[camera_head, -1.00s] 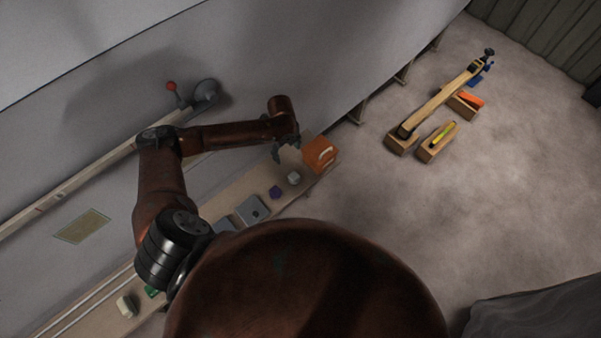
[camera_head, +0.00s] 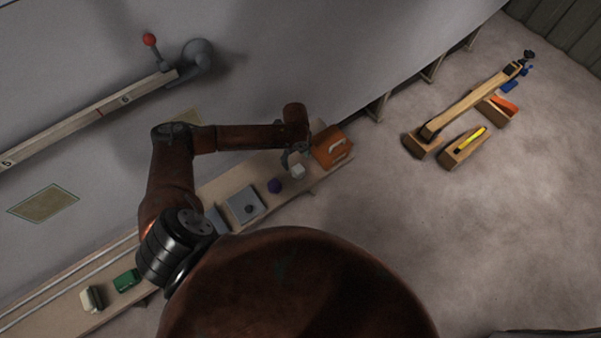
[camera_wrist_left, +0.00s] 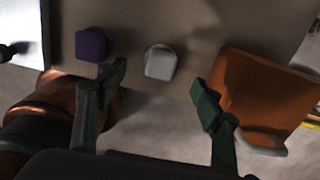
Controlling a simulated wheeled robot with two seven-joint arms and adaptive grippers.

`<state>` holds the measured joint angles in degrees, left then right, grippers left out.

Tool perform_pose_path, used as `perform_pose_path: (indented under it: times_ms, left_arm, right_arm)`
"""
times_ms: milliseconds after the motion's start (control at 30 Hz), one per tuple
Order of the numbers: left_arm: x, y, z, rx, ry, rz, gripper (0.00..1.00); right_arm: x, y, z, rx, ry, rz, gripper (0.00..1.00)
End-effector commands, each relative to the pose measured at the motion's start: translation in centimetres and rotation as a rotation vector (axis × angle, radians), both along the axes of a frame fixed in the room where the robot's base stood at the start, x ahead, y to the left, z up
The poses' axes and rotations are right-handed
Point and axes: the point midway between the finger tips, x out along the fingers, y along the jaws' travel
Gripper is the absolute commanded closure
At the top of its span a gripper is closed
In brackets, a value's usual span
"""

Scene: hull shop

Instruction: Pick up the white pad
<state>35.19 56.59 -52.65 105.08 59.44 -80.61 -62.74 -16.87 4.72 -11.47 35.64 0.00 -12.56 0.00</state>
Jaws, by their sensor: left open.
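The white pad (camera_head: 297,170) is a small pale block with rounded corners on the long wooden shelf (camera_head: 232,184), between a purple piece and an orange box. It also shows in the left wrist view (camera_wrist_left: 160,62). My left gripper (camera_head: 291,158) is right by the pad in the head view and partly covers its upper left. In the left wrist view, the left gripper (camera_wrist_left: 158,88) is open with nothing between its fingers. The pad appears just beyond the fingertips, between them across the picture. My right gripper is not in view.
The purple piece (camera_wrist_left: 92,44) is left of the pad and the orange box (camera_wrist_left: 262,92) with a pale handle is close on the right. A grey plate (camera_head: 245,206), a green block (camera_head: 127,280) and a cream block (camera_head: 91,298) are farther along the shelf. A hull wall rises behind.

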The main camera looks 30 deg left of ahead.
Motion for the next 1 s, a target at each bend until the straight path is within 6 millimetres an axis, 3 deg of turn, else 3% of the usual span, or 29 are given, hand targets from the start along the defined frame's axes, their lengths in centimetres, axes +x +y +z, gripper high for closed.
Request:
perform_pose_path:
  times_ms: [433,700,1000]
  left_arm:
    - [-0.1,-0.2,-4.0,-0.001,0.002,0.002,0.39]
    - [-0.1,-0.6,-7.8,0.000,0.003,0.004,0.39]
    - [-0.1,-0.6,-8.0,0.000,0.000,0.003,0.41]
  right_arm:
    - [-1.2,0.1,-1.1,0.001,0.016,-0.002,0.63]
    - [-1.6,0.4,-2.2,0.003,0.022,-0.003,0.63]
    - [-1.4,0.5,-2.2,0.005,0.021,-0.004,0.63]
